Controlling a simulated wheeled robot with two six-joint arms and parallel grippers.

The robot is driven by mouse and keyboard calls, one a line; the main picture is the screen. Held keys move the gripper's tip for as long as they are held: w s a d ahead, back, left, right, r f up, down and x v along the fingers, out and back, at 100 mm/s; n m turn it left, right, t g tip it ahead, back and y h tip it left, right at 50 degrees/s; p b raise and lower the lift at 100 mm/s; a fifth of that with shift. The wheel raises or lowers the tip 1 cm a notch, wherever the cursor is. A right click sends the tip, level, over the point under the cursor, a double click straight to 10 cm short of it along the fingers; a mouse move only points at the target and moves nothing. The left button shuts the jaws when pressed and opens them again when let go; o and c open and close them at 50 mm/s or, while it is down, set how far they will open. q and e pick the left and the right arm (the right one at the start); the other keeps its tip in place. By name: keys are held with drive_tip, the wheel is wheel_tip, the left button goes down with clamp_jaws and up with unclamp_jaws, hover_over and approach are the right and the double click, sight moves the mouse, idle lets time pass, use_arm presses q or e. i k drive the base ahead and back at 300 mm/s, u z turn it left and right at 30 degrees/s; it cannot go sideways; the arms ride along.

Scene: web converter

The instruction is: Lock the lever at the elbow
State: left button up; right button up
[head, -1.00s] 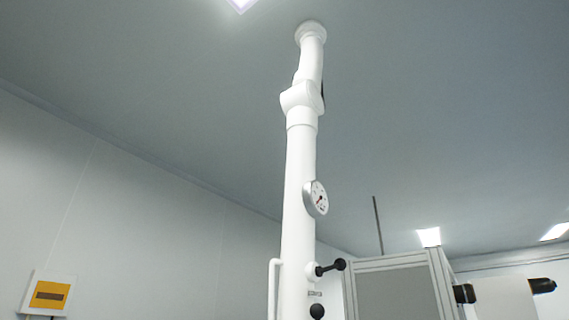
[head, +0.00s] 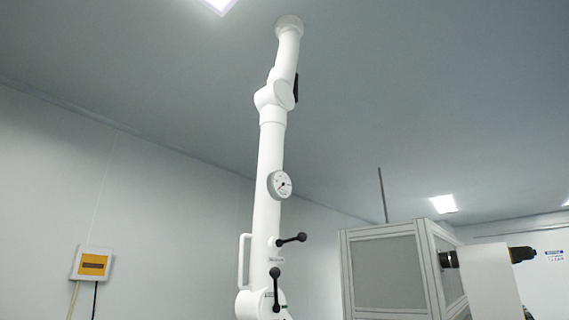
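A white jointed arm (head: 267,155) hangs from the ceiling in the head view, with an upper joint (head: 272,96) and a lower joint (head: 258,304) at the bottom edge. A black ball-ended lever (head: 276,287) stands nearly upright at the lower joint. A second black lever (head: 291,240) sticks out to the right a little higher on the tube. I cannot tell whether either lever is locked. A dark part (head: 296,88) shows on the right of the upper joint. Neither of my grippers is in view.
A round gauge (head: 280,185) and a white handle (head: 243,261) are on the tube. A framed cabinet (head: 390,270) stands to the right, with a white panel (head: 490,283) beside it. A yellow-fronted box (head: 94,263) is on the left wall.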

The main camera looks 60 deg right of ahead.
sight(275, 273)
drive_tip(key=z, duration=1.1)
drive_tip(key=i, duration=1.05)
drive_tip(key=z, duration=0.7)
